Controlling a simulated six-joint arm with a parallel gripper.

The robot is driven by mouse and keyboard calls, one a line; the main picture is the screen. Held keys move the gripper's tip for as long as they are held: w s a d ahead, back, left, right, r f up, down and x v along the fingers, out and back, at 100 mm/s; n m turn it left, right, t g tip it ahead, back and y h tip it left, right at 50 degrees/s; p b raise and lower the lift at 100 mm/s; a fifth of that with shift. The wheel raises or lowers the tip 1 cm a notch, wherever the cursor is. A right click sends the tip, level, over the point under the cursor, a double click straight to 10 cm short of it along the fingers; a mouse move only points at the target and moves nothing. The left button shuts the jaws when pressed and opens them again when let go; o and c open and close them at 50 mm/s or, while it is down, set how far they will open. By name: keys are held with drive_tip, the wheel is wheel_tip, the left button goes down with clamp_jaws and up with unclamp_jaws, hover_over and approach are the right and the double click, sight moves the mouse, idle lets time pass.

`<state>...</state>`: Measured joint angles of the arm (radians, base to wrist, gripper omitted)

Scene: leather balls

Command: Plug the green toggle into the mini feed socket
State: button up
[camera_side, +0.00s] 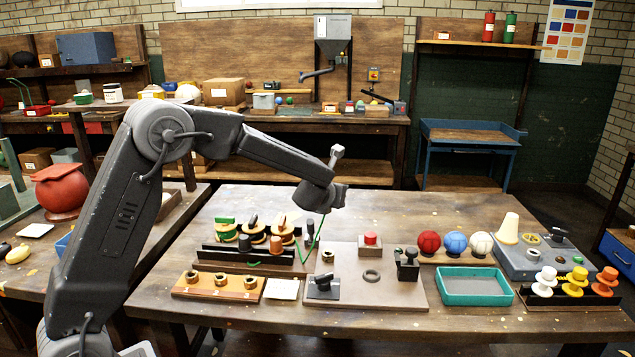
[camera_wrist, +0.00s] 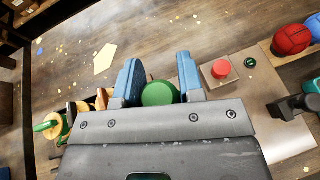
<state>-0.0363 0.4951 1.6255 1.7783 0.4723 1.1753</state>
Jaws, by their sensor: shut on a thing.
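In the wrist view my gripper (camera_wrist: 157,64) has its two blue fingers on either side of a round green top, the green toggle (camera_wrist: 158,94). The gripper is shut on it. In the side view my wrist (camera_side: 320,196) is above the gap between the black rack and the pale board; the fingers and toggle are hard to make out there. A thin green cord (camera_side: 316,240) hangs below the wrist. Brass-coloured sockets (camera_side: 220,279) sit in a wooden block at front left, and another socket (camera_side: 328,256) is on the board. I cannot tell which is the mini feed socket.
The pale board (camera_side: 390,295) carries a red button (camera_side: 371,239), a dark ring (camera_side: 371,275) and black fittings. The black rack (camera_side: 245,258) and wound spools (camera_side: 227,230) stand left. Leather balls (camera_side: 455,243) and a teal tray (camera_side: 474,286) are right.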

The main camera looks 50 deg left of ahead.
hover_over(330, 255)
drive_tip(key=shift+w+a+f, duration=0.1)
drive_tip(key=shift+w+f, duration=0.05)
drive_tip(key=shift+f, duration=1.7)
drive_tip(key=shift+w+a+f, duration=0.1)
drive_tip(key=shift+f, duration=1.75)
drive_tip(key=shift+w+a+f, duration=0.1)
drive_tip(key=shift+w+f, duration=0.05)
drive_tip(key=shift+f, duration=1.7)
drive_tip(key=shift+f, duration=1.55)
drive_tip(key=o, duration=1)
drive_tip(key=shift+s, duration=0.1)
drive_tip(key=v, duration=1.3)
drive_tip(key=shift+s+d, duration=0.1)
drive_tip(key=shift+s, duration=0.25)
